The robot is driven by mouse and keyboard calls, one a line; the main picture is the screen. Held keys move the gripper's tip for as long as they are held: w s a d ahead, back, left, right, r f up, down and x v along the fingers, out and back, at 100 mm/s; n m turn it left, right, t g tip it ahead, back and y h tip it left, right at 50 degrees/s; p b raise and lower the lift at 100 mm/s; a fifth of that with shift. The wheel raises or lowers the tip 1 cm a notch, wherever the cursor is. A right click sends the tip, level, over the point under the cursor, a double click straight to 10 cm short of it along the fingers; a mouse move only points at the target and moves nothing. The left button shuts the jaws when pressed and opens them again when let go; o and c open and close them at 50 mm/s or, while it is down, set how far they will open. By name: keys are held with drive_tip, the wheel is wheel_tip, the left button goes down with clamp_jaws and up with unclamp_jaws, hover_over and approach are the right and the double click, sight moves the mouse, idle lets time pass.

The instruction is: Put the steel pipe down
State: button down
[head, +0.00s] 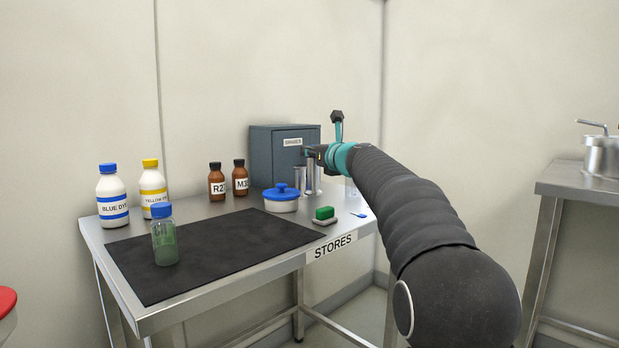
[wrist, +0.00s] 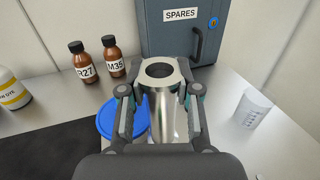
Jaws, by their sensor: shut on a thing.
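The steel pipe (wrist: 152,112) is a shiny hollow cylinder, upright, with its open top facing the camera in the wrist view. My gripper (wrist: 158,92) is shut on it near its upper end, one finger on each side. In the head view my gripper (head: 317,154) is over the back right of the STORES table (head: 333,247), in front of the SPARES cabinet (head: 277,155). The pipe is partly hidden there among shiny upright shapes below the gripper. I cannot tell whether its lower end touches the table.
A blue-lidded white pot (head: 281,201) is close left of the pipe; a clear beaker (wrist: 253,107) is to the right. Brown bottles (head: 217,184) stand at the back. The black mat (head: 215,252) has free room beside a green-filled jar (head: 164,240).

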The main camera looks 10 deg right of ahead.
sight(312, 169)
drive_tip(key=f+b, duration=0.1)
drive_tip(key=f, duration=0.1)
drive_tip(key=a+f+b, duration=0.1)
drive_tip(key=f+b, duration=0.1)
drive_tip(key=shift+s+f, duration=0.1)
drive_tip(key=shift+f, duration=0.2)
drive_tip(key=c, duration=0.8)
unclamp_jaws()
drive_tip(key=b+v, duration=0.1)
drive_tip(key=v, duration=1.1)
drive_tip(key=shift+b, duration=0.3)
